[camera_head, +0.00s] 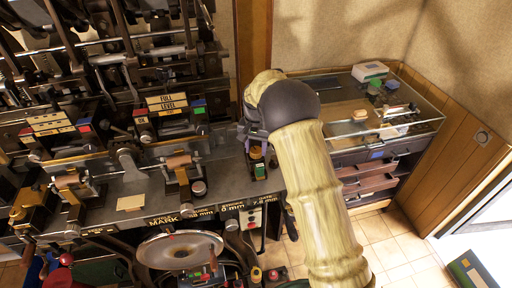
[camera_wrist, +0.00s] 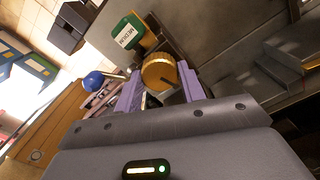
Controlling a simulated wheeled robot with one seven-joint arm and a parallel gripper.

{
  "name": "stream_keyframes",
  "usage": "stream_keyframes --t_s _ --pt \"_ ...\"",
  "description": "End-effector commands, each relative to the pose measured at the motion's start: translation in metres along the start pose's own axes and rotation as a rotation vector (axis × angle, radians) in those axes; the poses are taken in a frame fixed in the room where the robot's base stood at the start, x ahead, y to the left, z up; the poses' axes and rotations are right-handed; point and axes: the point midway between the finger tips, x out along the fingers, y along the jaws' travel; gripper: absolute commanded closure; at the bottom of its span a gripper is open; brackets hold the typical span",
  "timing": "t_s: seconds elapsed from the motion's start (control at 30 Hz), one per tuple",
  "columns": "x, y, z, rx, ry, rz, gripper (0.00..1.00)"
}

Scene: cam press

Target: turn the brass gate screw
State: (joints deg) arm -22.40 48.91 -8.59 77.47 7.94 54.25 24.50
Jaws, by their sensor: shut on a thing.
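The brass gate screw (camera_wrist: 159,71) is a round, ridged brass knob with a dark mark on its face. In the wrist view it sits between the two purple fingers of my gripper (camera_wrist: 160,88), which are shut on it. In the head view my gripper (camera_head: 252,136) reaches down to the right end of the press bench, and my forearm hides part of that area. A small brass part (camera_head: 256,153) shows just below the fingers. A green block labelled MEDIUM (camera_wrist: 126,34) stands beside the screw.
The press (camera_head: 130,110), with levers and rails, fills the left. A round metal disc (camera_head: 180,249) is at the front. A glass-topped cabinet (camera_head: 345,127) with drawers stands to the right. Tiled floor (camera_head: 393,246) lies open in front of the cabinet.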

Motion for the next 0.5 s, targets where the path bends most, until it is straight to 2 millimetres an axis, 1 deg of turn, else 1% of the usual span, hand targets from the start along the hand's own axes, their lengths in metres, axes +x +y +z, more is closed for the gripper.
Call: stream_keyframes --t_s 0.2,0.5 --pt "-0.0019 -0.0012 -0.0002 0.203 0.002 -0.003 0.83" --pt "-0.0022 -0.0015 -0.0002 0.46 0.002 -0.004 0.83"
